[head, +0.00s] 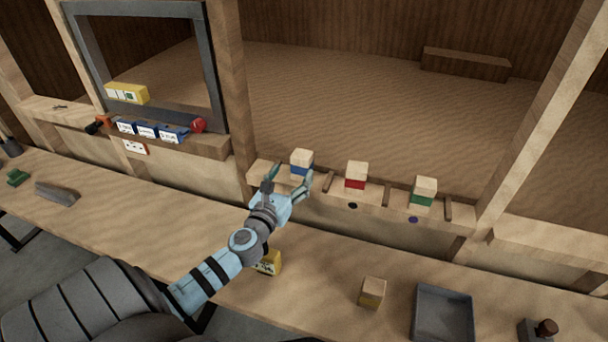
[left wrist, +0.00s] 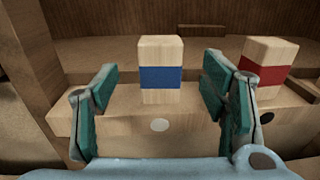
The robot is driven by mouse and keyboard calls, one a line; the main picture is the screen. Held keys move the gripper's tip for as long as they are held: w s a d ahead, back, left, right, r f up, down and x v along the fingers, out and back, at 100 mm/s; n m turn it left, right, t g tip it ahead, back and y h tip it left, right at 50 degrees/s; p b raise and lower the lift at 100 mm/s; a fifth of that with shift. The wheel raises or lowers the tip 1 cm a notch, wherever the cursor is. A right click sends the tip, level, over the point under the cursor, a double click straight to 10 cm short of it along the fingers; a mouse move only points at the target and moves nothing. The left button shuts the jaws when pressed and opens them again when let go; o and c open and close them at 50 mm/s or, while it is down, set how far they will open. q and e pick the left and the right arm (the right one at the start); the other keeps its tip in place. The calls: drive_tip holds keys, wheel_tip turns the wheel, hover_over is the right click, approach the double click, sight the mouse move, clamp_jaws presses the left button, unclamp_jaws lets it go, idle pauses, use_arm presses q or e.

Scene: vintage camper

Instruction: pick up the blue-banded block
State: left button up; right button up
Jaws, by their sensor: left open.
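The blue-banded block (head: 301,160) is pale wood with a blue band and stands upright on a wooden ledge (head: 330,191) behind the workbench. In the left wrist view the blue-banded block (left wrist: 161,72) stands between the two fingers, farther off than the fingertips. My left gripper (head: 288,184) is open and empty, just in front of the block; it also shows in the left wrist view (left wrist: 160,85). No contact between fingers and block is visible. My right gripper is not in view.
A red-banded block (head: 356,175) and a green-banded block (head: 424,190) stand to the right on the ledge, with wooden dividers (head: 387,193) between. A wooden post (head: 230,90) rises close left. A wooden block (head: 372,292) and a grey tray (head: 443,312) are on the workbench.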

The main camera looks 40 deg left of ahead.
sight(299, 164)
use_arm(q)
drive_tip(key=shift+w+f, duration=0.1)
drive_tip(key=shift+f, duration=0.6)
drive_tip(key=x, duration=0.5)
drive_tip(key=r+x, duration=0.1)
drive_tip(key=x, duration=0.1)
drive_tip(key=shift+w+a+r, duration=0.1)
drive_tip(key=shift+w+a, duration=0.05)
drive_tip(key=shift+w, duration=0.15)
drive_tip(key=c, duration=1.3)
drive_tip(key=shift+r+p, duration=5.65)
drive_tip(key=shift+r, duration=3.4)
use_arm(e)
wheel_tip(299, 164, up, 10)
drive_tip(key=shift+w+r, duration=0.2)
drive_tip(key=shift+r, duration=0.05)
